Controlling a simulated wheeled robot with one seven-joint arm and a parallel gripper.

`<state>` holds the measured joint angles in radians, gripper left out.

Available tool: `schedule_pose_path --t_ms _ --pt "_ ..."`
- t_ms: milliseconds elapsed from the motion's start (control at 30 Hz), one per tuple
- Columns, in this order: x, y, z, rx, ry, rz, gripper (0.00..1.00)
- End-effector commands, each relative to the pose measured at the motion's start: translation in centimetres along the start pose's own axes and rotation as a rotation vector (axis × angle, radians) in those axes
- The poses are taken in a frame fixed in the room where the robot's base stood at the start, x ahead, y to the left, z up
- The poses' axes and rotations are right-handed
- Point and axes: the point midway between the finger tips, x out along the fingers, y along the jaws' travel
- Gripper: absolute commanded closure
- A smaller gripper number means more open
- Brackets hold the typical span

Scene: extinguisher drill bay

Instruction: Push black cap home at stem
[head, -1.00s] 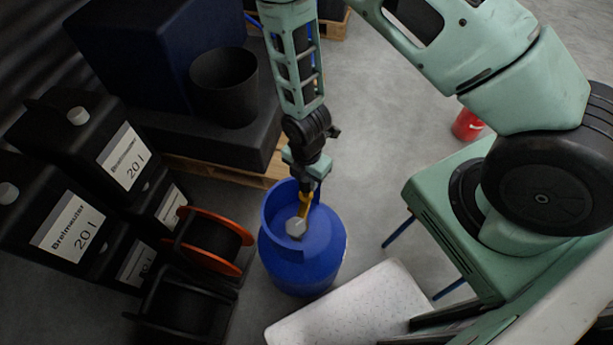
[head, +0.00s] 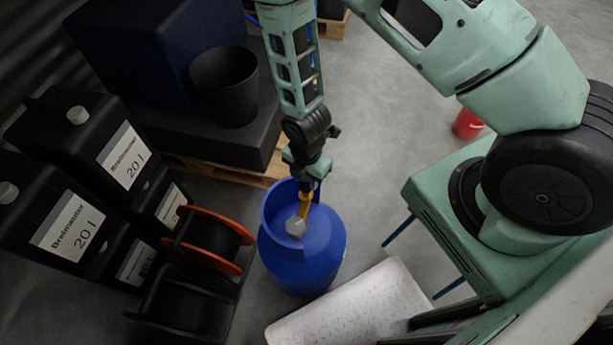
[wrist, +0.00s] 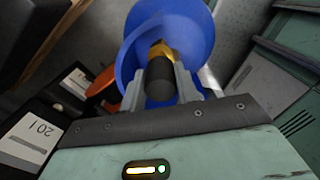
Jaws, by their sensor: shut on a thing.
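A blue gas cylinder (head: 318,262) stands upright on the floor, with a collar around its top. Its yellow brass valve stem (head: 305,205) rises inside the collar and carries a pale grey knob or nut (head: 295,227). My gripper (head: 309,184) is above the stem, pointing down. In the wrist view my gripper (wrist: 160,86) is shut on the black cap (wrist: 160,79), one finger on each side. The brass stem (wrist: 161,49) shows right beyond the cap's far end, in line with it. Whether the cap is fully seated is hidden.
Black canisters (head: 125,160) and an orange-rimmed reel (head: 210,240) stand left of the cylinder. A black bucket (head: 224,88) sits on a dark block behind. A pale speckled board (head: 345,310) lies in front. A red bucket (head: 467,124) is at the right; floor between is clear.

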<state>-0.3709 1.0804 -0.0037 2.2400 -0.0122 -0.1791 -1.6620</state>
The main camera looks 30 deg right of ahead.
Motion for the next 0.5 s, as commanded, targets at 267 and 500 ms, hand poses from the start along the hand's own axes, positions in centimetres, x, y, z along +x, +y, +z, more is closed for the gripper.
schedule_pose_path --t_ms 267,500 --pt "0.17 -0.01 0.00 0.000 0.000 0.000 0.92" --pt "0.86 0.00 0.00 -0.001 0.000 0.000 0.92"
